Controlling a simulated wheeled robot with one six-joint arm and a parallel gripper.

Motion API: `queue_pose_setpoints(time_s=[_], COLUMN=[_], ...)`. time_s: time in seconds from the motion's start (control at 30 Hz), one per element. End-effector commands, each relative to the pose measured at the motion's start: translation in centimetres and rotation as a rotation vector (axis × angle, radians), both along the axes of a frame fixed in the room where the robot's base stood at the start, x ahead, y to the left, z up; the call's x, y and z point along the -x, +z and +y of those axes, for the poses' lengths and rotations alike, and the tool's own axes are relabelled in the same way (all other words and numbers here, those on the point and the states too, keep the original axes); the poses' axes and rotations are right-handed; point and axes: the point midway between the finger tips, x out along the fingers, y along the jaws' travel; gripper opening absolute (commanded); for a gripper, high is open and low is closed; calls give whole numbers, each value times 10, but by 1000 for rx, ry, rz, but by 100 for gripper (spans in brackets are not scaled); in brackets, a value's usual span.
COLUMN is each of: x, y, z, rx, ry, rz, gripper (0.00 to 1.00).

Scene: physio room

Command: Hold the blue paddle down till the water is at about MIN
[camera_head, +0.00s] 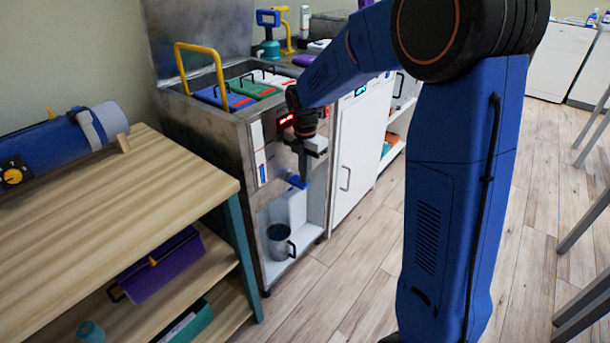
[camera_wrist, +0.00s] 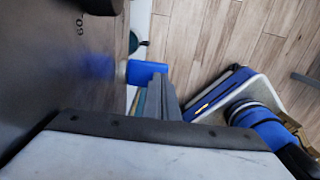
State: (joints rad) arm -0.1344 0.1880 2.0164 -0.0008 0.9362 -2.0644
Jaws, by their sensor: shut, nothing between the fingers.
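The blue paddle (camera_head: 299,182) sticks out low on the front of a steel tank unit (camera_head: 238,150). My gripper (camera_head: 304,178) points down with shut, empty fingers right at the paddle. In the wrist view the paddle (camera_wrist: 147,72) lies beside my grey fingertips (camera_wrist: 168,98); they look to be touching, but I cannot tell whether it is pressed down. A narrow upright gauge (camera_head: 259,152) is on the unit's front, white above with blue at its lower part. Its marks, MIN included, are too small to read.
A grey mug (camera_head: 278,243) stands in the open niche below the paddle. Blue, green and white lidded packs and a yellow rail (camera_head: 219,67) are on top of the unit. A wooden bench (camera_head: 120,205) stands at left.

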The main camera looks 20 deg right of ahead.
Motion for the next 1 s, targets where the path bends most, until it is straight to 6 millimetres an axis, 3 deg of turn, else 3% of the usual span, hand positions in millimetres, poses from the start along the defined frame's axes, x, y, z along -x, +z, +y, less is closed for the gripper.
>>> queue_pose_setpoints(time_s=[0.57, 1.0], x=[3, 10], y=[-6, -27], z=[-2, -7], rx=[-31, -139], ry=[-1, -1], rz=[-38, -190], gripper=[0, 0])
